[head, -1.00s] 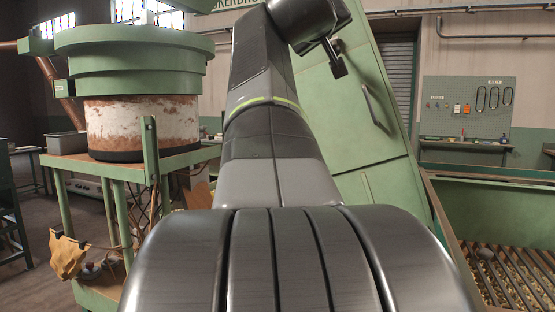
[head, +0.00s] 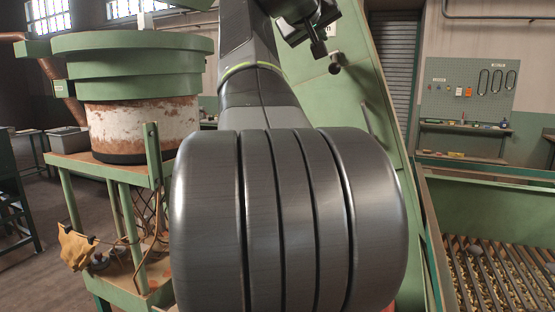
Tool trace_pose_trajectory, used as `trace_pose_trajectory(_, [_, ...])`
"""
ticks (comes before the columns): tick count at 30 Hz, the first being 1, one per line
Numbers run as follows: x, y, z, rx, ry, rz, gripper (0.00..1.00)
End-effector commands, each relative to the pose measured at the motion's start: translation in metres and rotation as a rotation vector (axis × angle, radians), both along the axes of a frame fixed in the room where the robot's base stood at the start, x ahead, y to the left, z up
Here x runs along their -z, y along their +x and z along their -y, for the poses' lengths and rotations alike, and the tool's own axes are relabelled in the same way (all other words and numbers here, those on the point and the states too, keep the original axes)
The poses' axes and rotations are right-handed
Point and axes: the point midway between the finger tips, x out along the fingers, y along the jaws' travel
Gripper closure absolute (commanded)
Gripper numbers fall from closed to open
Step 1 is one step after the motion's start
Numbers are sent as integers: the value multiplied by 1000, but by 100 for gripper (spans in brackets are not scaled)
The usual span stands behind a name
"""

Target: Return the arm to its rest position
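My arm rises through the middle of the head view, a large dark ribbed part of it filling the lower centre. My gripper (head: 326,57) shows near the top centre, small, dark and partly cut off with the wrist by the top edge. It hangs in front of the sloping green panel. I see nothing held in it, but the angle does not show whether its fingers are apart.
A green round hopper bowl (head: 130,52) on a rusty white drum (head: 140,128) stands on a green frame at left. A sloping green machine panel (head: 345,95) is behind my arm. A green-walled bin (head: 490,205) with a slatted grate is at right.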

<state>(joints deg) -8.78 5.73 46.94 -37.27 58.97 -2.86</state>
Motion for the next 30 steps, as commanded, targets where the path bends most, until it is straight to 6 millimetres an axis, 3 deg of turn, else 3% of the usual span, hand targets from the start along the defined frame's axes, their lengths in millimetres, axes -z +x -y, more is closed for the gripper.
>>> trace_pose_trajectory(1, [-8, 2, -1, 5, 5, -15, 100])
trace_pose_trajectory(18, [-23, 13, -2, 83, 82, -197, 100])
trace_pose_trajectory(30, [-22, 18, -2, 108, 108, -260, 100])
